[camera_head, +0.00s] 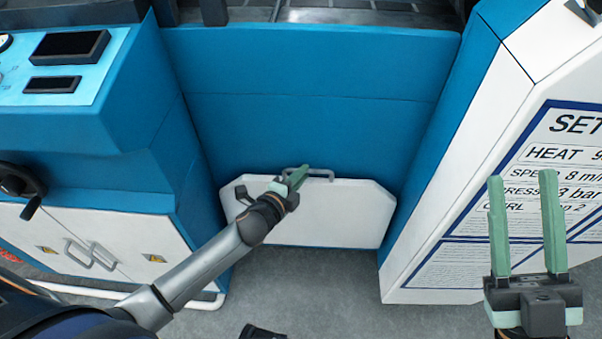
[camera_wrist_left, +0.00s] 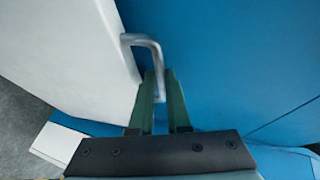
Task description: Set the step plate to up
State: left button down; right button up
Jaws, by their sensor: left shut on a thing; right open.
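The step plate (camera_head: 335,213) is a white panel with cut upper corners. It stands upright against the lower blue front of the machine in the head view. A grey handle (camera_head: 322,173) sits at its top edge; it also shows in the left wrist view (camera_wrist_left: 145,40). My left gripper (camera_head: 299,176) is at this handle, its green fingers closed on the handle's bar, as the left wrist view (camera_wrist_left: 160,82) shows. The plate (camera_wrist_left: 75,45) fills the upper left there. My right gripper (camera_head: 523,178) is open and empty, in front of the sign panel at right.
A blue and white cabinet with a black hand crank (camera_head: 22,188) stands at left. A white panel with a settings sign (camera_head: 550,170) stands at right. Grey floor (camera_head: 300,285) lies open in front of the plate.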

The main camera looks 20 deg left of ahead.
pick_arm(q)
jog(key=shift+s+d+f, duration=0.1)
jog(key=shift+s+d, duration=0.15)
jog(key=shift+s, duration=0.7)
jog(key=c, duration=0.9)
grip_release()
jog(key=shift+w, duration=0.1)
pick_arm(e)
jog(key=shift+w+d+f+m+h, duration=0.15)
jog(key=shift+w+f+m+h, duration=0.1)
jog(key=shift+f+m+h, duration=0.25)
jog(key=shift+w+d+f+m+h, duration=0.1)
jog(key=shift+w+f+m+h, duration=0.15)
jog(key=shift+f+h, duration=0.35)
jog(key=shift+f, duration=0.1)
pick_arm(q)
jog(key=shift+p+v, duration=1.55)
jog(key=shift+v, duration=4.7)
pick_arm(e)
jog(key=w+f+m+g+h, duration=0.2)
jog(key=f+h, duration=0.1)
jog(key=f, duration=0.4)
jog(key=w+d+f+m+g+h, duration=0.1)
jog(key=w+f+m+g+h, duration=0.1)
jog(key=f, duration=0.5)
jog(key=shift+d+f+m+g+h, duration=0.15)
jog(key=shift+f+m+g+h, duration=0.25)
jog(key=shift+m+g+h, duration=0.15)
